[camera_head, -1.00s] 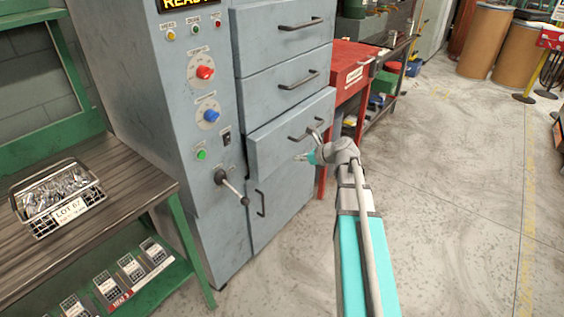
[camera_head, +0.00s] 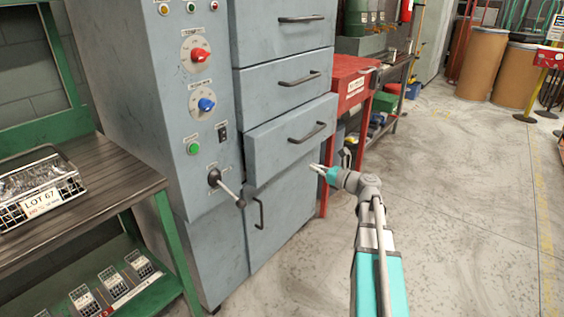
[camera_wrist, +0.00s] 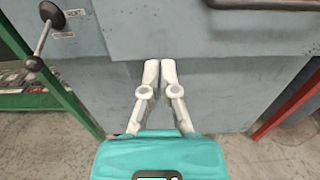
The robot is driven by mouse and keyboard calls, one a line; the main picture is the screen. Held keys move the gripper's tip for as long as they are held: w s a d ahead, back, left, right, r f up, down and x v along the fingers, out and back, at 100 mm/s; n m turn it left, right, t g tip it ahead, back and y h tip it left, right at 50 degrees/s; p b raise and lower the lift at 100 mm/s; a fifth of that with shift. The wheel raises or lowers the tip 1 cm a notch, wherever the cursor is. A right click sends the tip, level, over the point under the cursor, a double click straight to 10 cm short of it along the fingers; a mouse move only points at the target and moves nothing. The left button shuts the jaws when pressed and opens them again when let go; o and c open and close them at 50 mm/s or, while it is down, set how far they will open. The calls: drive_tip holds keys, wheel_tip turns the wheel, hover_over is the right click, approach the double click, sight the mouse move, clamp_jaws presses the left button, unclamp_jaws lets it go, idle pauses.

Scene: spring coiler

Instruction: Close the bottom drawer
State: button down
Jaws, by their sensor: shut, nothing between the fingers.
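The bottom drawer (camera_head: 285,143) is the lowest of the grey drawers in the machine cabinet and sticks out slightly from the front. Its dark bar handle (camera_head: 307,133) faces me, and part of it shows at the top of the wrist view (camera_wrist: 262,3). My gripper (camera_head: 314,169) is shut and empty, just below and in front of the drawer's right part. In the wrist view its fingertips (camera_wrist: 161,64) are together and overlap the drawer front's lower edge (camera_wrist: 215,45). I cannot tell whether they touch it.
A cabinet door with a vertical handle (camera_head: 258,213) lies below the drawer. A lever with a black knob (camera_head: 240,203) projects at left. A bench (camera_head: 110,185) with a wire basket (camera_head: 35,185) is at left.

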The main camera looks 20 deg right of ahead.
sight(277, 152)
drive_tip(key=shift+w, duration=0.15)
idle(0.3)
drive_tip(key=x, duration=1.3)
drive_tip(key=shift+w+a, duration=0.25)
drive_tip(key=shift+a, duration=0.1)
drive_tip(key=shift+w, duration=0.1)
drive_tip(key=x, duration=0.4)
drive_tip(key=shift+w, duration=0.15)
drive_tip(key=shift+w+a, duration=0.25)
drive_tip(key=shift+a, duration=0.05)
drive_tip(key=shift+w+r, duration=0.1)
